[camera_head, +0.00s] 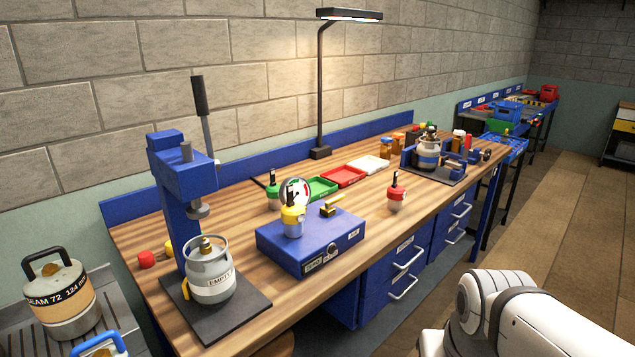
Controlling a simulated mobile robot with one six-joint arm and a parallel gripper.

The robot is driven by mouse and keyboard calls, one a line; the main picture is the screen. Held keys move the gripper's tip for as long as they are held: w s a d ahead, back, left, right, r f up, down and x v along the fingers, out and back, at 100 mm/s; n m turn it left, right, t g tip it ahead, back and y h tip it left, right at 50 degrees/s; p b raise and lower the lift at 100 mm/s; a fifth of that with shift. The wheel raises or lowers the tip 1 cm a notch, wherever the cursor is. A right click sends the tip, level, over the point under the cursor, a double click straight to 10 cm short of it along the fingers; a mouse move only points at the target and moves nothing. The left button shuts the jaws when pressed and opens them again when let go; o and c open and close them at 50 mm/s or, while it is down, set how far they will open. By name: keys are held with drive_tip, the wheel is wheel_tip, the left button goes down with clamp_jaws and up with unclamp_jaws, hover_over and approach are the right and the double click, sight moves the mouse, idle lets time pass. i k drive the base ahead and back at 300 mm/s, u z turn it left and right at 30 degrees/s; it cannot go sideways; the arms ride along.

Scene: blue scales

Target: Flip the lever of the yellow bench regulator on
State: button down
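The yellow regulator (293,220) stands upright on top of a blue box (312,240) on the wooden bench. It has a yellow body with a pale lower part and a dark upright stem or lever on top. A round dial gauge (296,190) shows just behind it. A brass-coloured fitting with a bar (331,207) sits on the box to its right. I cannot tell from here which part is the on/off lever or how it is set. My white arm shows at the bottom right, well apart from the box; my gripper is outside the picture.
A green-bodied unit (273,192) stands behind the box, and a red one (397,194) to its right. A blue press (183,180) with a grey canister (211,270) marked EMPTY stands left. Green and red trays (344,177) lie behind. A lamp post (321,90) rises at the back.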

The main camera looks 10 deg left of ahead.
sight(292, 213)
drive_tip(key=u, duration=0.1)
drive_tip(key=i, duration=0.95)
drive_tip(key=z, duration=0.05)
